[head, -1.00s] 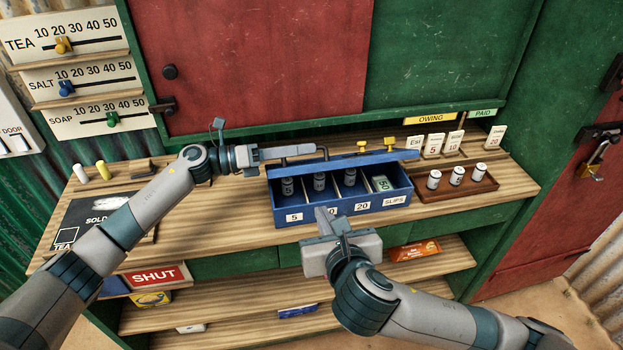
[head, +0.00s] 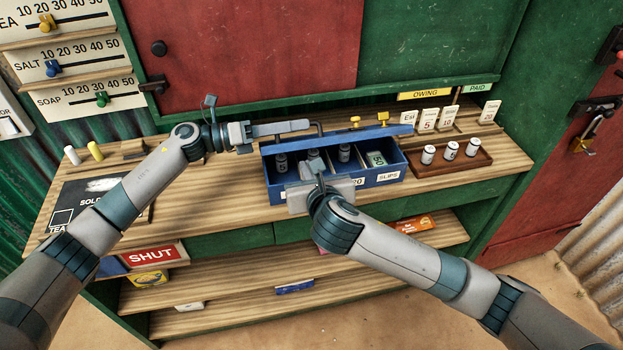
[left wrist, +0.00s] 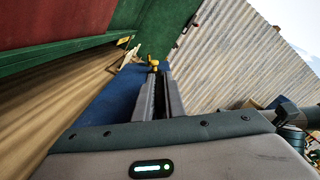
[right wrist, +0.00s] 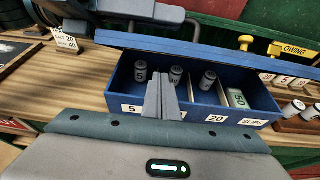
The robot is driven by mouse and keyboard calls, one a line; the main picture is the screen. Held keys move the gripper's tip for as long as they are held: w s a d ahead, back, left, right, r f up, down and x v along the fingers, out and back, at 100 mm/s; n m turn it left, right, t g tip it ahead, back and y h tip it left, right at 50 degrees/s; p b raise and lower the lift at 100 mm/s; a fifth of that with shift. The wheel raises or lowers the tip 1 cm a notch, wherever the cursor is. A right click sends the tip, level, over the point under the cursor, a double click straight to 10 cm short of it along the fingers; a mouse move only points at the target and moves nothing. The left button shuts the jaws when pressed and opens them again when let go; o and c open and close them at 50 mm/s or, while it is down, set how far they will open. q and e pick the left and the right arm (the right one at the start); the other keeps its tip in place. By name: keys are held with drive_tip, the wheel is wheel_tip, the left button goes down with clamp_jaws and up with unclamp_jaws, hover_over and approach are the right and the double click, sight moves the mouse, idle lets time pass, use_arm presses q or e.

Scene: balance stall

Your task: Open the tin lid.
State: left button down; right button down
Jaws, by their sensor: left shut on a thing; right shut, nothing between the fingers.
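The blue tin (head: 277,194) stands on the counter, its compartments labelled 5, 20 and SLIPS in view. Its blue lid (head: 370,135) is raised at the back, so the inside shows; the lid also crosses the right wrist view (right wrist: 200,52). My left gripper (head: 312,128) is shut at the lid's handle bar, at the lid's left half. In the left wrist view the fingers (left wrist: 160,98) lie alongside the blue lid (left wrist: 112,92). My right gripper (head: 316,170) is shut and empty at the tin's front, its fingertips (right wrist: 161,80) overlapping the middle compartments in view. Contact there is unclear.
Grey cylinders (head: 344,153) stand in the tin, with a green slip (head: 376,158) at right. A brown tray (head: 465,164) with three white cylinders sits right of the tin. Cards stand behind it.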

sight(304, 144)
use_arm(q)
drive_tip(key=shift+f, duration=0.1)
use_arm(e)
drive_tip(key=shift+w+a+r, duration=0.15)
drive_tip(key=shift+w+r, duration=0.25)
drive_tip(key=shift+r, duration=0.3)
drive_tip(key=shift+w+a+r, duration=0.15)
drive_tip(key=shift+w+r, duration=0.25)
drive_tip(key=shift+r, duration=0.3)
use_arm(q)
drive_tip(key=shift+s+d+f, duration=0.1)
drive_tip(key=shift+d+f, duration=0.05)
drive_tip(key=shift+d, duration=0.05)
use_arm(e)
drive_tip(key=shift+w+r, duration=0.65)
drive_tip(key=shift+r, duration=0.35)
use_arm(q)
drive_tip(key=shift+f, duration=0.1)
drive_tip(key=c, duration=1.9)
unclamp_jaws()
use_arm(e)
drive_tip(key=shift+a, duration=0.1)
use_arm(q)
drive_tip(key=shift+o, duration=0.3)
drive_tip(key=shift+a+r, duration=0.1)
drive_tip(key=shift+r, duration=0.1)
use_arm(e)
drive_tip(key=shift+s+f, duration=0.1)
